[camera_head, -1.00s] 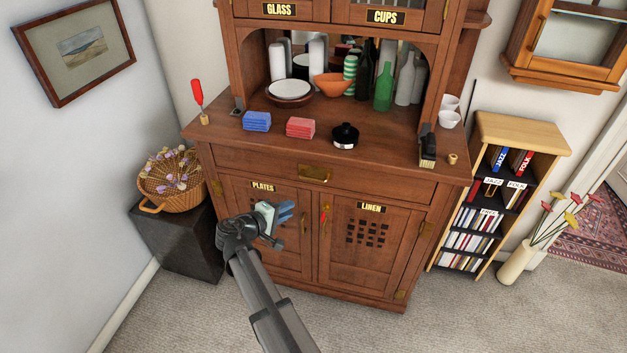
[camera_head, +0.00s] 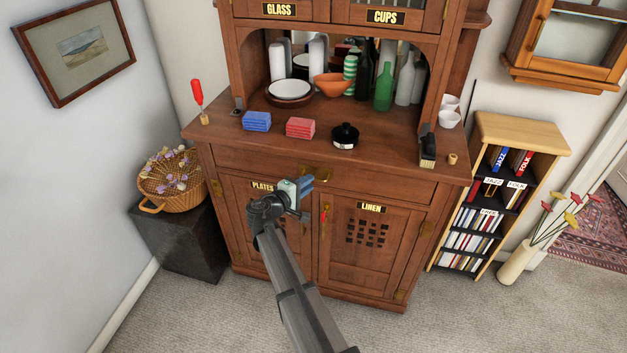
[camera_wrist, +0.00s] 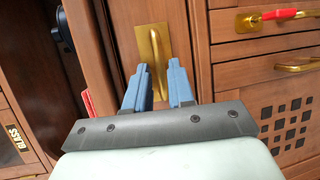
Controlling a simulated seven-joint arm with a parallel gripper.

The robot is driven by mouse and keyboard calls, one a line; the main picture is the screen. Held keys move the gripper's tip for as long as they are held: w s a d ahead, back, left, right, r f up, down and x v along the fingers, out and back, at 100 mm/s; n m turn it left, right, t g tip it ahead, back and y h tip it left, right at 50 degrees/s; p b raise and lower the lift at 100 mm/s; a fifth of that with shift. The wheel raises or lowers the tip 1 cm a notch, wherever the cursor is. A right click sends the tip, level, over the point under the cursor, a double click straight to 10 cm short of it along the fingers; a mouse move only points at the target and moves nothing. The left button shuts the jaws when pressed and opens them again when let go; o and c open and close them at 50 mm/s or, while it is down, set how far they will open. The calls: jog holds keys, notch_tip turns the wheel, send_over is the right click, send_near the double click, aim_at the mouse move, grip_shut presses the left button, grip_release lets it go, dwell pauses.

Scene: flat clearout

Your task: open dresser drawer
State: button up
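The wooden dresser (camera_head: 250,168) has one wide drawer (camera_head: 390,186) under its worktop, and the drawer sits shut. Its brass handle (camera_head: 316,173) is at the middle of the drawer front. My gripper (camera_head: 306,183) is just in front of the handle and slightly below it. In the wrist view the two blue fingers of my gripper (camera_wrist: 160,82) are apart. The brass handle (camera_wrist: 152,45) shows ahead of the gap between them, its bar upright in this turned view. I cannot tell whether the fingers touch it.
Below are the PLATES door and the LINEN door (camera_head: 371,240), with a red-tagged handle (camera_head: 324,222). Blue napkins (camera_head: 257,121), red napkins (camera_head: 300,128) and a black pot (camera_head: 345,136) stand on the worktop. A basket (camera_head: 172,182) is left, a bookshelf (camera_head: 520,130) right. Carpet in front is clear.

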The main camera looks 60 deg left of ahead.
jog(key=shift+x, duration=1.95)
jog(key=shift+c, duration=0.5)
grip_shut()
